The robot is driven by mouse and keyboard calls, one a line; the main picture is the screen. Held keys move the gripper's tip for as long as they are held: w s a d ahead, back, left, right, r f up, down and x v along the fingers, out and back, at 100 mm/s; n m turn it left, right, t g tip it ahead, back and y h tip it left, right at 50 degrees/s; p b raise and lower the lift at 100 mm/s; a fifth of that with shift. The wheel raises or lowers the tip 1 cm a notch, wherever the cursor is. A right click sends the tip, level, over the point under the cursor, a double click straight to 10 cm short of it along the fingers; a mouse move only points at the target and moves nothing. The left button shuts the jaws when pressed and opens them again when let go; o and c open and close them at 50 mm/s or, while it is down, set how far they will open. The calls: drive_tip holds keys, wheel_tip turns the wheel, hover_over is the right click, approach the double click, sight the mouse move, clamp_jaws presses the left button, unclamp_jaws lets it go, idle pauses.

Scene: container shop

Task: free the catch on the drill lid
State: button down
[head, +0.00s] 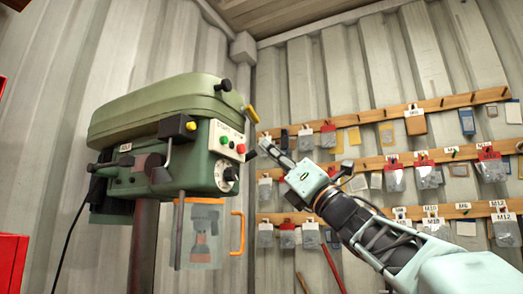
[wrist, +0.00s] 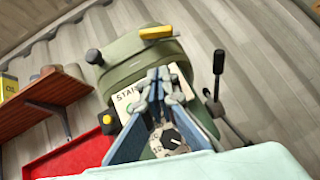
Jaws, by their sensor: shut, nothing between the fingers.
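The drill press has a green lid (head: 150,102) on top of its green head (head: 205,160), and the lid looks closed. A yellow-handled catch (head: 251,114) stands at the lid's right front edge, tilted. In the wrist view the yellow catch (wrist: 158,32) lies across the lid's edge (wrist: 118,50), beyond my fingertips. My gripper (head: 264,143) is shut and empty, just below and right of the catch in the head view. In the wrist view my gripper (wrist: 158,78) points at the catch, with a visible gap between them. The fingers hide part of the front panel.
The front panel carries a red button (head: 240,148), a green button (head: 223,140) and a dial (head: 226,176). A clear guard (head: 200,235) with an orange handle hangs below. A black-knobbed lever (wrist: 218,65) sticks out beside the head. Pegboard rails (head: 460,101) line the back wall.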

drive_tip(key=v, duration=0.3)
drive_tip(key=shift+s, duration=0.25)
idle(0.4)
